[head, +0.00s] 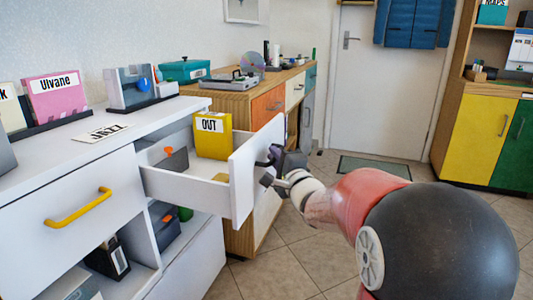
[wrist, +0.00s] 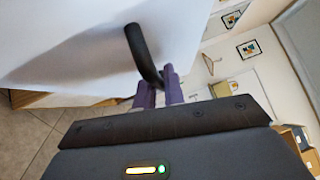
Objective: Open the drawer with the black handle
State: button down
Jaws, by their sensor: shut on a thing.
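The drawer (head: 190,190) of the white cabinet is pulled out, and its white front panel (head: 242,175) stands well clear of the cabinet. Inside it are a yellow box labelled OUT (head: 212,135) and a dark grey item with an orange top (head: 172,159). My gripper (head: 272,160) is at the outer face of the panel. In the wrist view the black handle (wrist: 139,48) curves from the white panel down to the purple fingertips (wrist: 158,92), which are shut on it. The handle is mostly hidden in the head view.
A closed drawer with a yellow handle (head: 78,207) is at the left. Open shelves below hold dark items. A wooden desk (head: 250,97) stands behind the open drawer. Tiled floor (head: 305,240) is free to the right, before a yellow cabinet (head: 475,138).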

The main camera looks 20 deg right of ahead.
jog(key=shift+s+d+f, duration=0.1)
jog(key=shift+s+d, duration=0.3)
jog(key=shift+d, duration=0.15)
jog(key=c, duration=1.8)
grip_release()
jog(key=shift+o, duration=0.2)
jog(key=s+d+f, duration=0.1)
jog(key=s, duration=0.6)
jog(key=shift+s, duration=0.35)
